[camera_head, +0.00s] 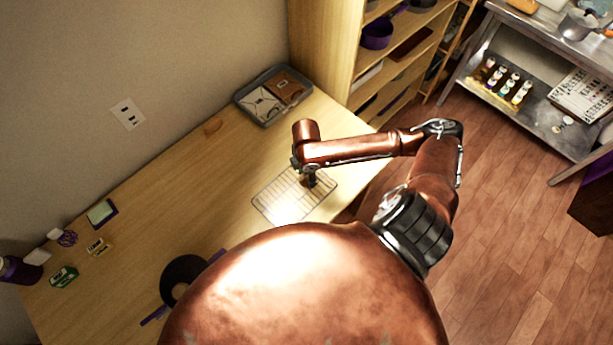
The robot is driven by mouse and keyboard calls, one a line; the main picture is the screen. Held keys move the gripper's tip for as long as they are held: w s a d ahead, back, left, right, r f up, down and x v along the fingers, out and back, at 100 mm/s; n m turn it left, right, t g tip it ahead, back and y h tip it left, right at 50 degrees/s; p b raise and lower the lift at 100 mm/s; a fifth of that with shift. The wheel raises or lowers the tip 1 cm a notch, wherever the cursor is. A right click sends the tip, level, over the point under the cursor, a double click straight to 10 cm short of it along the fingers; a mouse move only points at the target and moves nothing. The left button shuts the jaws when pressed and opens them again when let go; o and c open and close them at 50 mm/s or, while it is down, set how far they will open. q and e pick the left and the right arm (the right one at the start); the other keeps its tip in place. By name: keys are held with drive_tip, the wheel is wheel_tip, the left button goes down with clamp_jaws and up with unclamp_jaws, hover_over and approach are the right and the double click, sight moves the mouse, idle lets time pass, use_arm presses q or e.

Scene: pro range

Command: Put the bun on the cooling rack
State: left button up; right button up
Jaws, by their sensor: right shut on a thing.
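The cooling rack (284,202) is a pale wire grid lying flat on the wooden table near its right edge. My right gripper (306,181) points down over the rack's far part, low above it. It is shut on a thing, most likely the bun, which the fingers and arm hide. I cannot tell whether that thing touches the rack. My left gripper is not in view.
A grey tray (264,115) with flat items stands at the table's back corner. A dark round pan (184,277) and several small items are at left. A shelf unit (330,45) stands behind.

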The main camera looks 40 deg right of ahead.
drive_tip(key=shift+f, duration=0.15)
drive_tip(key=o, duration=1.2)
drive_tip(key=shift+c, duration=0.2)
wheel_tip(320, 180, up, 12)
drive_tip(key=p, duration=0.2)
